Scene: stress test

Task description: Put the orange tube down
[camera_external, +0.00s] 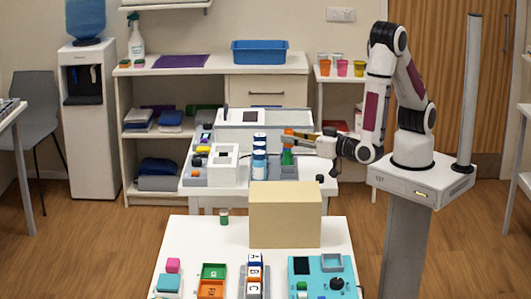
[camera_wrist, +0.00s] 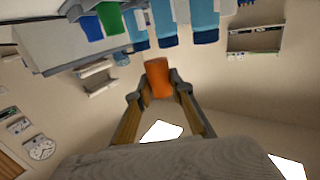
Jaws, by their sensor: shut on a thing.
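The orange tube (camera_wrist: 158,78) is between the two fingertips of my gripper (camera_wrist: 160,92) in the wrist view. My gripper is shut on it. In the external view my gripper (camera_external: 297,138) reaches left from the arm over the far table, with a bit of orange showing at its tip. A green tube (camera_external: 287,157) stands just below the fingertips there; I cannot tell whether the two touch. What lies under the orange tube is hidden.
Blue vials with white bands (camera_external: 259,158) stand just left of my gripper. A white box (camera_external: 223,160) is further left. A cardboard-coloured box (camera_external: 285,213) stands on the near table in front. A grey machine (camera_external: 250,118) is behind.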

